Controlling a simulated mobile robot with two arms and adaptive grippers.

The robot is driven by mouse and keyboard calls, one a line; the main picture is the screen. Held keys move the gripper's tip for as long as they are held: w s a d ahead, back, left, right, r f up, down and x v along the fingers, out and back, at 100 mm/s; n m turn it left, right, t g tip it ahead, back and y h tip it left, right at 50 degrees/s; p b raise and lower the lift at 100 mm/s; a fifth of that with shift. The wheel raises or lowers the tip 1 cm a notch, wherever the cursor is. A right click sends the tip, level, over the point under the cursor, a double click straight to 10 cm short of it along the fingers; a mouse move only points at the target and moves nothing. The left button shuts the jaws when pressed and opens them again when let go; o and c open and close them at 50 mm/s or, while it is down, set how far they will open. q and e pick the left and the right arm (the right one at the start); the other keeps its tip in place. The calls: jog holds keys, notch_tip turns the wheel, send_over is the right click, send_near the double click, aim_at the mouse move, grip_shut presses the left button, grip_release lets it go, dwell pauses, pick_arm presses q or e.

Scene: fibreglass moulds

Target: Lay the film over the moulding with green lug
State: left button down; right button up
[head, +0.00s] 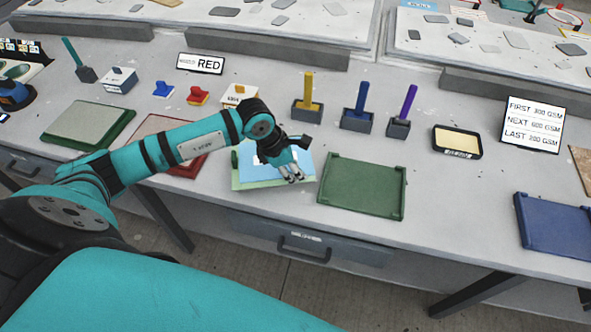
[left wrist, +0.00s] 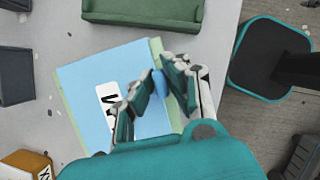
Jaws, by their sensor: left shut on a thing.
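A light blue sheet (head: 258,155), seemingly the film, lies over a pale green sheet or board (head: 262,184) on the bench; the green shows along the edges. In the left wrist view the blue sheet (left wrist: 95,70) carries a white label (left wrist: 108,104) with black lettering, partly hidden by my fingers. My left gripper (head: 291,174) is over the stack's right part, shut on a small blue tab (left wrist: 160,88) near the sheet's edge. A small green piece (head: 235,160) shows at the stack's left edge. I cannot tell which moulding bears the green lug. My right gripper is not in view.
A dark green tray (head: 362,187) stands just right of the stack, and a blue tray (head: 556,228) at far right. A green-rimmed tray (head: 88,126) and a red tray (head: 160,128) stand left. Handled tools in blocks (head: 355,121) line the back. Signs stand behind.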

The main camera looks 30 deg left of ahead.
pick_arm(q)
jog(key=c, duration=1.3)
grip_release()
jog(key=shift+o, duration=0.2)
jog(key=v, duration=1.2)
